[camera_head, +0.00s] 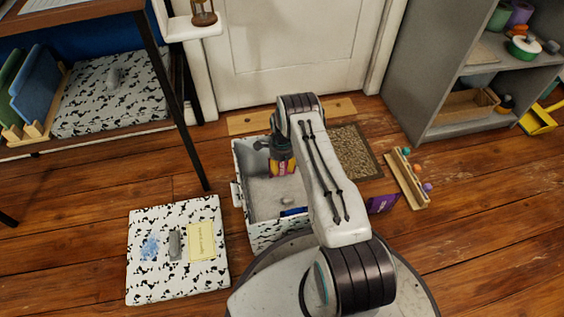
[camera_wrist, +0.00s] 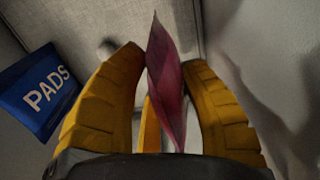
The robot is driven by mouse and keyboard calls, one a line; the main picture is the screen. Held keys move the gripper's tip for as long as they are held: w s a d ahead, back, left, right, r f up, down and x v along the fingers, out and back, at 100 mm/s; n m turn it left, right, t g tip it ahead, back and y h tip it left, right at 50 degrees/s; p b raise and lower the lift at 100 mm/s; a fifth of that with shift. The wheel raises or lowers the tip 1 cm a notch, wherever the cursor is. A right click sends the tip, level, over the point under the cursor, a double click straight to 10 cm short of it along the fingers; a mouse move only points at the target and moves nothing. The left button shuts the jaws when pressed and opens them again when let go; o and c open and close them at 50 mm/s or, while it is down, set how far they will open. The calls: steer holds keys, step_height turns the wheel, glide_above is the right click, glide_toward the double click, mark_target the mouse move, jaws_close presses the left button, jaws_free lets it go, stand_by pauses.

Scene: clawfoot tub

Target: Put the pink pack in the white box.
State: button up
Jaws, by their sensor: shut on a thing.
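The white box (camera_head: 240,165) with black spots stands open on the wooden floor, left of my arm. My gripper (camera_head: 281,166) points down inside it, near its back wall. In the wrist view my yellow fingers (camera_wrist: 150,95) are shut on the pink pack (camera_wrist: 167,85), a thin dark-pink piece seen edge-on. Grey box walls surround it in that view. I cannot tell whether the pack touches the box floor. A blue pack marked PADS (camera_wrist: 42,92) lies in the box; in the head view only a blue strip of it (camera_head: 293,212) shows.
A spotted lid (camera_head: 150,280) with a yellow note lies on the floor, front left. A purple pack (camera_head: 382,203) lies right of my arm, near a wooden rack (camera_head: 408,180) with coloured balls. A mat (camera_head: 355,152) lies behind. A grey shelf (camera_head: 440,70) stands at the right.

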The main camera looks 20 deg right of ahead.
mark_target(282, 172)
steer(key=shift+f, duration=1.55)
steer(key=shift+f, duration=0.65)
stand_by(1.0)
steer(key=o, duration=1.3)
steer(key=shift+c, duration=0.2)
steer(key=shift+r, duration=0.15)
steer(key=shift+r+p, duration=2.95)
steer(key=shift+r, duration=1.35)
steer(key=shift+r, duration=0.15)
